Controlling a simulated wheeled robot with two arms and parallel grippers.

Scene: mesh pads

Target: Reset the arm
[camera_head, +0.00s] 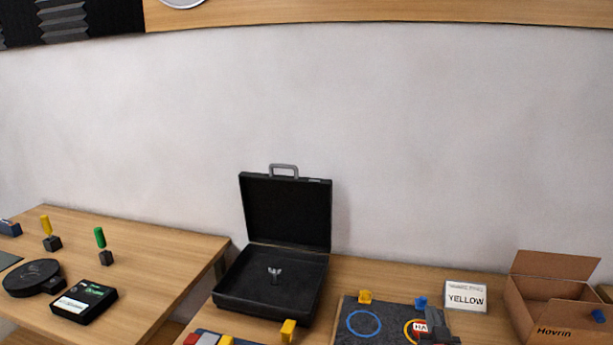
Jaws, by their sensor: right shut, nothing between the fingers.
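My right gripper (436,322) shows as a dark grey shape at the bottom edge, over the right part of a dark mat (349,306). It is shut with nothing held. It partly hides a yellow ring (406,327) and is close to a small red and white labelled piece (420,328); whether they touch I cannot tell. Most of the arm is out of the frame. My left gripper is not in view.
An open black case (286,214) stands left of the mat with a small grey piece (275,274) inside. A "YELLOW" card (466,297) and an open cardboard box (560,312) stand to the right. A second table (150,250) with several items is at left.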

